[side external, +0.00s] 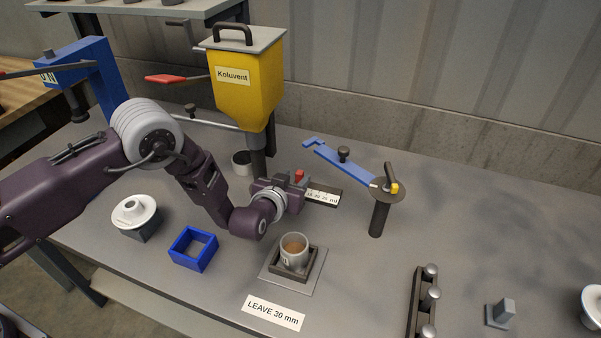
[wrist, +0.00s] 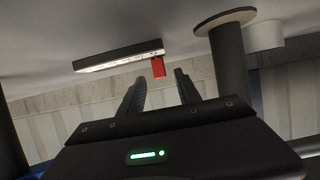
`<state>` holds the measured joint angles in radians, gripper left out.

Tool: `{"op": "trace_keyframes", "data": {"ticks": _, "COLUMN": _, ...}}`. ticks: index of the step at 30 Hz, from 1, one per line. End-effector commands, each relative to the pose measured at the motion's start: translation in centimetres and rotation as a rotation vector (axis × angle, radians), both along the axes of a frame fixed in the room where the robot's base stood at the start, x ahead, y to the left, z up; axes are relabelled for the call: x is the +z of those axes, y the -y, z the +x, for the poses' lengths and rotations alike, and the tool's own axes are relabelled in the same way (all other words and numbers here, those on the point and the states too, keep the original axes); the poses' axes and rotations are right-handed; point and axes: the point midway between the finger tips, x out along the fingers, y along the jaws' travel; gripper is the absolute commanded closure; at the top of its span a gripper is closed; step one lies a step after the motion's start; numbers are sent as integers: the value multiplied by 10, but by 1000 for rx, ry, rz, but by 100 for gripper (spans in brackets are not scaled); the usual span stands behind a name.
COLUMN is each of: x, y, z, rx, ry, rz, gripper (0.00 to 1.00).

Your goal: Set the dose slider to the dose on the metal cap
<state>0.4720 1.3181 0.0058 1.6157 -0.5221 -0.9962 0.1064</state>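The dose slider is a red tab (side external: 299,176) on a dark scale bar (side external: 323,197) with a white strip reading in ml, beside the yellow hopper's outlet. The red tab (wrist: 158,67) also shows in the wrist view, hanging below one end of the bar (wrist: 118,57). My gripper (side external: 294,190) is at the bar. In the wrist view my gripper (wrist: 160,77) is open, with the tab between and beyond its fingertips, a gap on each side. A pale cup-shaped piece (side external: 293,250), brownish inside, sits in a square holder; it may be the metal cap. Its marking is too small to read.
The yellow hopper (side external: 244,75) labelled Koluvent stands behind my gripper.

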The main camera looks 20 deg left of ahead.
Motion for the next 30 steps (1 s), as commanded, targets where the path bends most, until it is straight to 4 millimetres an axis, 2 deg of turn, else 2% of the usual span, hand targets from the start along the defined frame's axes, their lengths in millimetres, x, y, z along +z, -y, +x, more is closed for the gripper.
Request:
{"op": "trace_keyframes", "data": {"ticks": 3, "x": -10, "y": -1, "z": 23, "rx": 2, "ry": 0, "rz": -1, "gripper": 60}}
{"op": "trace_keyframes", "data": {"ticks": 7, "x": -17, "y": -1, "z": 40, "rx": 2, "ry": -2, "rz": -1, "gripper": 60}}
{"op": "trace_keyframes", "data": {"ticks": 10, "x": -19, "y": -1, "z": 47, "rx": 0, "ry": -2, "rz": -1, "gripper": 60}}
{"op": "trace_keyframes", "data": {"ticks": 17, "x": -20, "y": -1, "z": 48, "rx": -1, "ry": -4, "rz": 0, "gripper": 60}}
{"op": "trace_keyframes", "data": {"ticks": 24, "x": -20, "y": -1, "z": 48, "rx": -1, "ry": -4, "rz": 0, "gripper": 100}}
{"op": "trace_keyframes", "data": {"ticks": 30, "x": -20, "y": -1, "z": 48, "rx": -1, "ry": -4, "rz": 0, "gripper": 100}}
